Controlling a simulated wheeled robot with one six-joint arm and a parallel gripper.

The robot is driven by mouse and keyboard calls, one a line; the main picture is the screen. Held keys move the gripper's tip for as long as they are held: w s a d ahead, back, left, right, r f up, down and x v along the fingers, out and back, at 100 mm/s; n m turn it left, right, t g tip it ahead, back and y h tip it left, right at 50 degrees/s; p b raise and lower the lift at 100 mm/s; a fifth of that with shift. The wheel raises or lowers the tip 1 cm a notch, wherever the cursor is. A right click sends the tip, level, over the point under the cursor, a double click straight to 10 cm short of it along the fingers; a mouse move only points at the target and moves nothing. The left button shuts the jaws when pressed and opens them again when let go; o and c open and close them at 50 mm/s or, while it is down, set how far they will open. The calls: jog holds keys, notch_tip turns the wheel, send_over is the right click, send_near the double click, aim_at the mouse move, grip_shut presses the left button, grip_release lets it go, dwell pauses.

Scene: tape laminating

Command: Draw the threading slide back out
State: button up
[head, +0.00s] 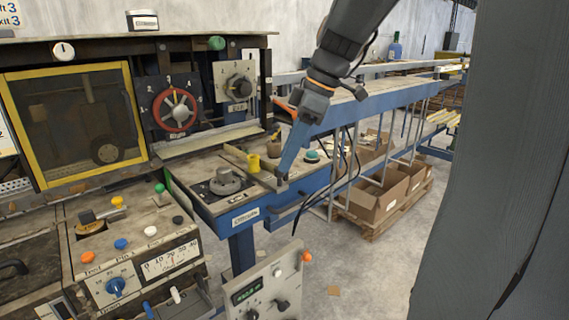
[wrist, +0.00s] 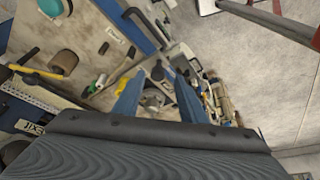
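My gripper (head: 282,183) hangs down over the right end of the blue-edged bench top in the head view. In the wrist view its two blue fingers (wrist: 160,80) stand apart with nothing clearly held between them. A grey round knob (wrist: 153,99) shows in the gap, farther off. In the head view, a yellow cylinder (head: 253,162) stands by a rail to the left of the fingers. No label that I can read marks the threading slide, so I cannot tell which part it is. My fingers hide a little of the bench top behind them.
A grey dial (head: 225,182) sits on the bench, left of my gripper. A teal button (head: 312,156) is to its right. A control panel with an orange knob (head: 307,256) stands in front. Open cardboard boxes (head: 375,200) are at the right. Clear floor (head: 375,265) lies before them.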

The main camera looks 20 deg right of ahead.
jog(key=shift+b+v, duration=0.5)
jog(key=shift+v, duration=2.05)
